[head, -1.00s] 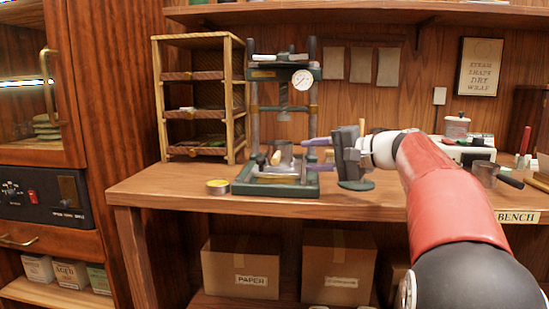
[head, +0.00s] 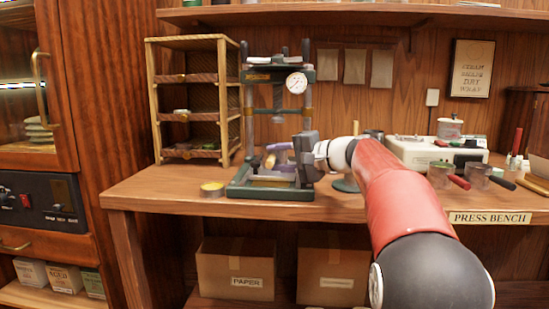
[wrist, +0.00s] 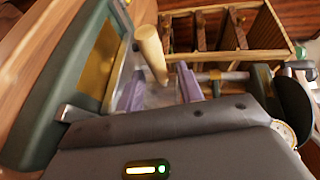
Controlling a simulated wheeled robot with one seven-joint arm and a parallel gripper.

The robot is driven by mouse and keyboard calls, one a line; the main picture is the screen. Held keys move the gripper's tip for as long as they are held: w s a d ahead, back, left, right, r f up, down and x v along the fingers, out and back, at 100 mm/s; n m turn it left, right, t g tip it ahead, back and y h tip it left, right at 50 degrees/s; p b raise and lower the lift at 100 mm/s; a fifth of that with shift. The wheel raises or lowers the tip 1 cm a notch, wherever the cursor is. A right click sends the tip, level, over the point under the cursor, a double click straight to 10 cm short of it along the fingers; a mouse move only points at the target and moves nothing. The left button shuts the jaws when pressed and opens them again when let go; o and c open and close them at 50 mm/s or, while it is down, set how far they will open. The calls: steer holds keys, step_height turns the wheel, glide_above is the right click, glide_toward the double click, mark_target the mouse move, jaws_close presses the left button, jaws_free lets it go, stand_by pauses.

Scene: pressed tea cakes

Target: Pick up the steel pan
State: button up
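The steel pan (head: 283,158) stands in the green press (head: 275,191), low between its posts, mostly hidden by my gripper. A short pale wooden handle (head: 270,161) shows at its left; in the wrist view this handle (wrist: 150,52) is large and close. My gripper (head: 280,157) reaches into the press from the right, its purple fingers apart on either side of the pan. In the wrist view, my gripper (wrist: 160,92) has a grey metal surface between the fingers; whether they touch it is not clear.
A shallow yellow tin (head: 212,188) sits on the bench left of the press. A wooden rack (head: 150,95) stands behind it. The bench front left is clear.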

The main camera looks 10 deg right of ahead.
jaws_close()
